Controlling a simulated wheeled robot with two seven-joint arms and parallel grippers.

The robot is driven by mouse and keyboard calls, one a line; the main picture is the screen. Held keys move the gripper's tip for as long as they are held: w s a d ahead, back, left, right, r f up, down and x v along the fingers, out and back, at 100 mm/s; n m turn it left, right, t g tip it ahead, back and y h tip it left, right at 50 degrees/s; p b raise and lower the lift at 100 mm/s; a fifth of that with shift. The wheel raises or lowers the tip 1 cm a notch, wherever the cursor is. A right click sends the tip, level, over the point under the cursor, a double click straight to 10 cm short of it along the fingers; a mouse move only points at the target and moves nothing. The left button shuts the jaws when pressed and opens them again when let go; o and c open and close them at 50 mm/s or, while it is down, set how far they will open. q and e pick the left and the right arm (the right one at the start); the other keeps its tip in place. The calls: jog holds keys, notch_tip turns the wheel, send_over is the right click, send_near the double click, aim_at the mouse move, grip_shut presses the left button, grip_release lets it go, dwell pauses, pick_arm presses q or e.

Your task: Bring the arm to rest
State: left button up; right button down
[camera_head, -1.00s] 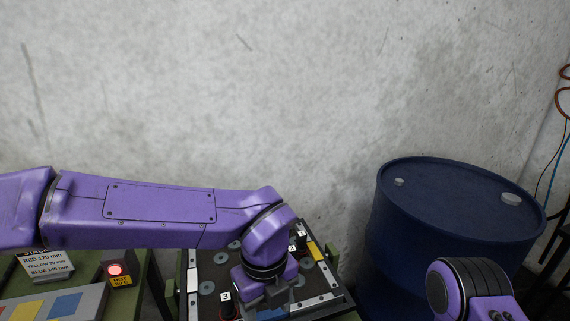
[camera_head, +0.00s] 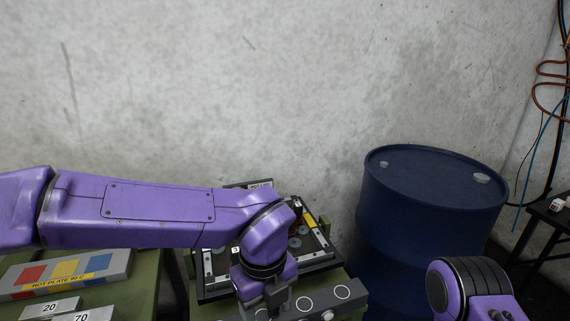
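My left arm (camera_head: 150,205), purple, comes in from the left and reaches to the middle. Its wrist bends down, and the grey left gripper (camera_head: 278,298) shows only in part at its end, over the middle bench; I cannot see its fingers clearly. Part of my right arm (camera_head: 462,290), purple with a black ribbed band, shows at the bottom right; its gripper is outside the picture. Neither arm visibly holds anything.
A dark blue drum (camera_head: 432,195) stands at the right by the concrete wall. A dark tray (camera_head: 322,262) lies on the middle bench, with a grey bar with white rings (camera_head: 325,300) in front. A hot-plate panel (camera_head: 65,275) is at left. A dark table (camera_head: 548,217) is at right.

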pick_arm(q)
jog(key=a+f+m+t+y, duration=0.2)
jog(key=a+f+m+y, duration=0.1)
jog(key=a+f+m, duration=0.75)
jog(key=a+f+m+t+y, duration=0.1)
jog(key=a+f+m+y, duration=0.35)
jog(key=a+f, duration=0.65)
jog(key=s+a+f+m+h, duration=0.2)
jog(key=s+a+f+m, duration=0.1)
jog(key=s+f+m, duration=0.55)
jog(key=s+a+f+m+h, duration=0.25)
jog(key=s+f+m, duration=0.25)
jog(key=s+m, duration=0.6)
notch_tip(320, 180, down, 11)
jog(key=m+b, duration=0.1)
jog(key=b, duration=0.9)
jog(key=shift+w+r, duration=0.2)
jog(key=shift+w, duration=0.05)
